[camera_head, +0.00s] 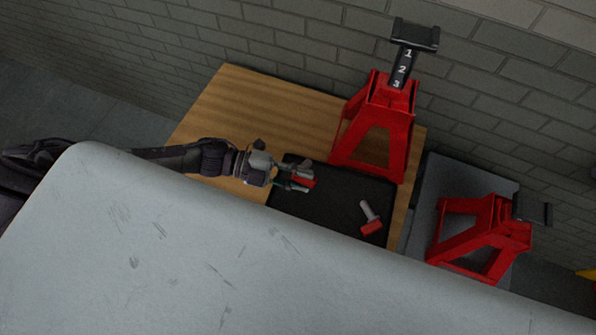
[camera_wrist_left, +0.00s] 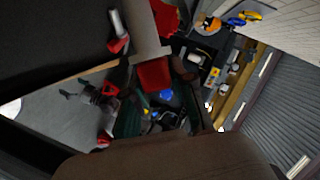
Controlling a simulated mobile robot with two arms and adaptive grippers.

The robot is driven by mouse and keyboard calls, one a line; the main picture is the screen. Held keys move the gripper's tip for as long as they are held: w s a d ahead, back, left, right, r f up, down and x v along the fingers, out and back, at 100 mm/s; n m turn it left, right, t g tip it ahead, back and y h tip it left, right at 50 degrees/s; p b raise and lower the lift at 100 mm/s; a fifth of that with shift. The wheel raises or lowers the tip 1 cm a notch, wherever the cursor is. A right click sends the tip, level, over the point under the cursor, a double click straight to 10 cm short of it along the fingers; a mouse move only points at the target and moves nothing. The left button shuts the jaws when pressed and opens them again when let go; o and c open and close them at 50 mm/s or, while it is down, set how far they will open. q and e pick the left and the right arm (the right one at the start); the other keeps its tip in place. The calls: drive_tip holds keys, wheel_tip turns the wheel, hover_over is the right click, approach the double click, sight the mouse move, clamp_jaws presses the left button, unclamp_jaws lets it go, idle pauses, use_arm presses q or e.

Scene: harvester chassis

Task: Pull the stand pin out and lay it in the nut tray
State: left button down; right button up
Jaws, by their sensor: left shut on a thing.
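My left gripper (camera_head: 303,178) reaches in over the wooden table and is shut on a red-handled stand pin (camera_head: 304,182), held at the left part of the black tray (camera_head: 335,208). The red handle (camera_wrist_left: 155,75) also shows in the left wrist view, with a pale grey shaft beyond it. I cannot tell whether the held pin touches the tray. A second pin (camera_head: 370,216), grey with a red end, lies on the right part of the tray; it also shows in the left wrist view (camera_wrist_left: 118,30). My right gripper is out of view.
A tall red stand (camera_head: 403,125) marked 1, 2, 3 stands behind the tray on the wooden table (camera_head: 260,105). A lower red stand (camera_head: 485,235) is at the right on a grey surface. A large pale panel (camera_head: 200,250) fills the foreground. A brick wall is behind.

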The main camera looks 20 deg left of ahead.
use_arm(q)
drive_tip(key=shift+a+f+n+t, duration=0.25)
drive_tip(key=shift+n+t, duration=0.05)
drive_tip(key=shift+t, duration=0.1)
drive_tip(key=shift+f, duration=0.2)
wheel_tip(320, 180, down, 9)
drive_tip(key=b, duration=0.8)
drive_tip(key=shift+r, duration=0.2)
drive_tip(key=c, duration=0.9)
unclamp_jaws()
drive_tip(key=v, duration=1.2)
